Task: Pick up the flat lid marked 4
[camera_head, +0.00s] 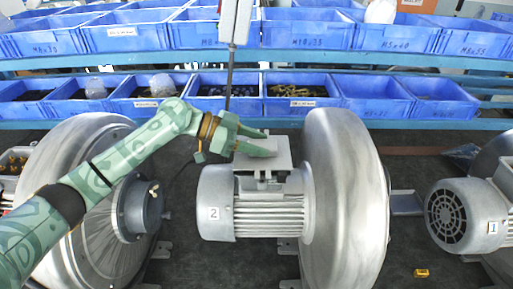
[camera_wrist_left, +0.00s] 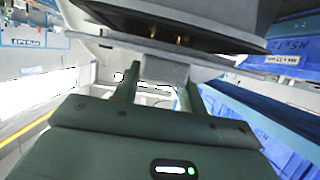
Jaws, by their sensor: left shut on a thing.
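My left gripper (camera_head: 258,140) reaches in from the left over the motor marked 2 (camera_head: 215,213). It is shut on the small grey block of a flat grey lid (camera_head: 283,158) at the top of this motor. In the left wrist view the block (camera_wrist_left: 163,72) sits between the two fingers (camera_wrist_left: 157,92), against the flat plate (camera_wrist_left: 110,45). A dark opening with brass-coloured parts (camera_wrist_left: 181,39) shows just beyond the plate. I cannot see a number 4 on the lid. How far the lid is clear of the motor cannot be told. My right gripper is not in view.
A large round blower housing (camera_head: 345,200) stands right of the motor, another (camera_head: 80,150) at left. The motor marked 1 (camera_head: 455,215) is at far right. Blue bins (camera_head: 380,97) line the shelves behind. A small yellow item (camera_head: 421,273) lies on the dark bench.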

